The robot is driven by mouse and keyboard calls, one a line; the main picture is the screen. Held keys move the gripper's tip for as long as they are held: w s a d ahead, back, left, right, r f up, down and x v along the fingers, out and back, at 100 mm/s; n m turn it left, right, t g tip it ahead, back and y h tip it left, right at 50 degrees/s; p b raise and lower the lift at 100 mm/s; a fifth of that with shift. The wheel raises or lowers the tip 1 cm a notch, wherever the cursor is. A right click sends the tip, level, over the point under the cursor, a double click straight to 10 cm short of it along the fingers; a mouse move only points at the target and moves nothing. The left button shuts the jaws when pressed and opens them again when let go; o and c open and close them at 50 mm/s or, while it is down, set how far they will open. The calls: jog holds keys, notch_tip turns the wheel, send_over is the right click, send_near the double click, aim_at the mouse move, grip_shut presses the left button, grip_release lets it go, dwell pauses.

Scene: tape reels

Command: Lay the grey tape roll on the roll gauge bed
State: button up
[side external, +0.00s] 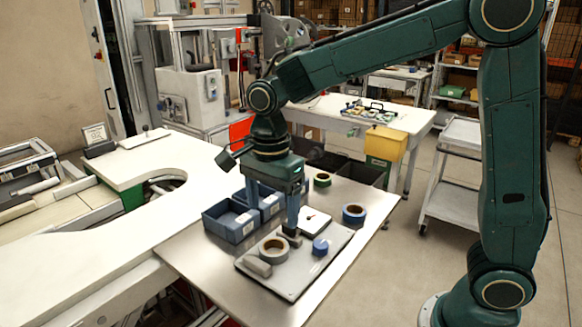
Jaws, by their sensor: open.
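The grey tape roll (276,258), a grey ring with a brown core, lies flat on a light grey plate (296,279). This plate may be the roll gauge bed, but I cannot tell for sure. A grey cylinder (257,266), a blue round piece (320,246), a small dark block (291,238) and a white square piece with a dial-like mark (313,221) are also on or at the plate. My gripper (272,216) points down, open, with its fingers spread above and behind the grey roll. Nothing shows between the fingers.
Blue bins (230,220) stand close behind the gripper on the left. Dark bins (358,172) stand at the back. The table's front left is clear.

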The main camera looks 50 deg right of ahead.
jog(key=shift+r, duration=1.8)
jog(key=s+d+r+n+t, duration=0.1)
jog(key=s+d+n, duration=0.3)
jog(key=s+n, duration=0.5)
jog(key=s+d+r+n+t, duration=0.1)
jog(key=s+d+n+t, duration=0.3)
jog(key=s+n, duration=0.5)
jog(key=shift+s+d+r+t, duration=0.2)
jog(key=shift+s+d+t, duration=0.1)
jog(key=shift+s, duration=0.5)
